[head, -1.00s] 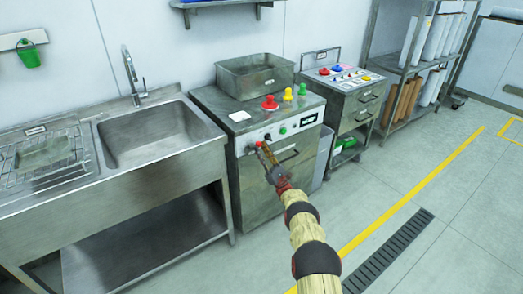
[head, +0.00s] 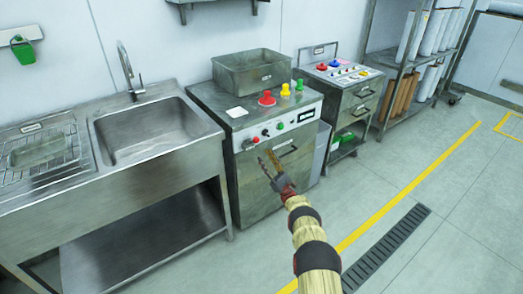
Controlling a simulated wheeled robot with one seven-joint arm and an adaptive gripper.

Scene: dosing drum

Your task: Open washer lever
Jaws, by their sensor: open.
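The washer is a grey steel cabinet (head: 305,165) right of the sink, with a pale control panel (head: 293,123) along its upper front. My gripper (head: 265,158) is open and empty in front of the cabinet's front, pointing up and left. Its fingertips appear left of the handle and below the panel. I cannot tell the gap in depth, and part of the handle's surroundings is hidden by the fingers.
A metal tub (head: 250,73) and red, yellow and green knob-like items (head: 285,90) stand on the washer. A steel sink (head: 150,130) is at left, and a control cart (head: 352,100) at right. The floor (head: 390,165) right of my arm is clear.

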